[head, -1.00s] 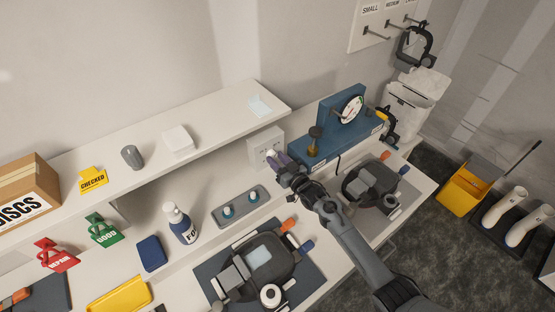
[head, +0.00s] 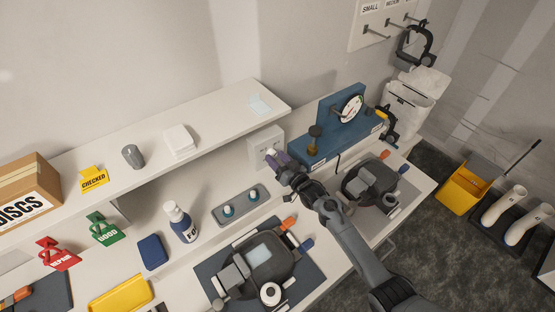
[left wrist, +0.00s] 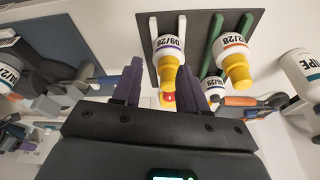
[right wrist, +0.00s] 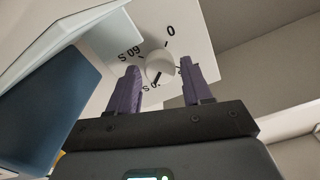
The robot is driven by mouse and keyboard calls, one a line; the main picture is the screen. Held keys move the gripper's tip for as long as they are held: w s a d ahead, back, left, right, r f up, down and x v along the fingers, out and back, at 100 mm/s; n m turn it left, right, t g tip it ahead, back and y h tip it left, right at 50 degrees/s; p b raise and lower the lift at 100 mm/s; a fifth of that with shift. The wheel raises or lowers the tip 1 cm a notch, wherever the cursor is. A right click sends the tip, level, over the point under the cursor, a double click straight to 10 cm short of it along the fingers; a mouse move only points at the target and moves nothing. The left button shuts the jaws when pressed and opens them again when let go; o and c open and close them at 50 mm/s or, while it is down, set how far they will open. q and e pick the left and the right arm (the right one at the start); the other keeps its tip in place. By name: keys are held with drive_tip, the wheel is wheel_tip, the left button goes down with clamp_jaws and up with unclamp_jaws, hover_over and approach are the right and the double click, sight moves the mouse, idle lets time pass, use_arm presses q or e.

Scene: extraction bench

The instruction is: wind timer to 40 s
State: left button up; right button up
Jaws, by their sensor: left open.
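The timer is a white box (head: 264,140) under the right end of the shelf. In the right wrist view its white face (right wrist: 197,42) appears upside down, with a round white knob (right wrist: 160,68) and the marks 0 and 60 S. A dark pointer on the knob points down-left, toward a partly hidden S label. My right gripper (right wrist: 161,68) is open, its purple fingers on either side of the knob, with small gaps visible; contact is unclear. It also shows at the timer in the head view (head: 274,156). My left gripper (left wrist: 152,68) is open and empty in the left wrist view.
The blue gauge stand (head: 335,142) is close to the right of the timer, and the shelf (head: 225,112) overhangs. A grey tray with two teal-topped pieces (head: 240,208) lies in front. In the left wrist view, labelled bottles (left wrist: 168,50) with yellow caps are close to the left fingers.

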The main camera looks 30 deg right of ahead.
drive_tip(key=shift+o, duration=0.9)
drive_tip(key=s+d, duration=0.1)
drive_tip(key=s, duration=0.9)
drive_tip(key=shift+s, duration=0.4)
